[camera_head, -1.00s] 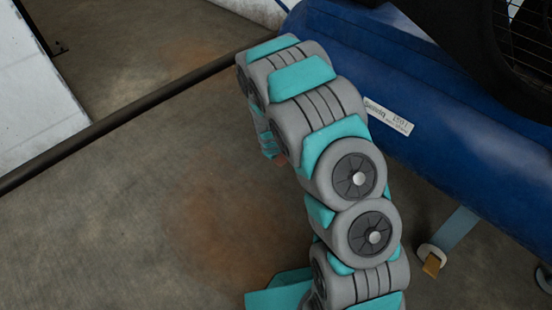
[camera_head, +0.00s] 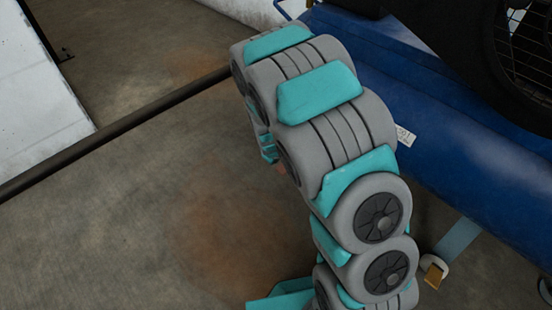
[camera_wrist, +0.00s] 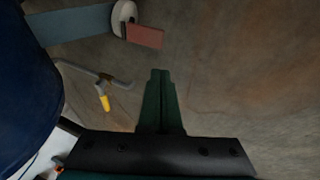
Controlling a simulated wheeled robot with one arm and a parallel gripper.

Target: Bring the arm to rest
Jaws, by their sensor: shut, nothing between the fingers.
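My arm (camera_head: 322,110), grey with teal pads, rises from the bottom of the head view and bends over toward the upper left. The end of the arm is hidden behind its own links there. In the wrist view my gripper (camera_wrist: 160,75) shows as two dark green fingers lying together, shut and empty. It points over bare floor and touches nothing that I can see.
A blue tank (camera_head: 470,150) stands right beside the arm, with a black fan guard (camera_head: 525,50) above it. A foot with a wooden block (camera_head: 434,275) is at lower right. A dark pipe (camera_head: 120,127) crosses the floor (camera_head: 120,230). A yellow-tipped valve handle (camera_wrist: 104,101) shows in the wrist view.

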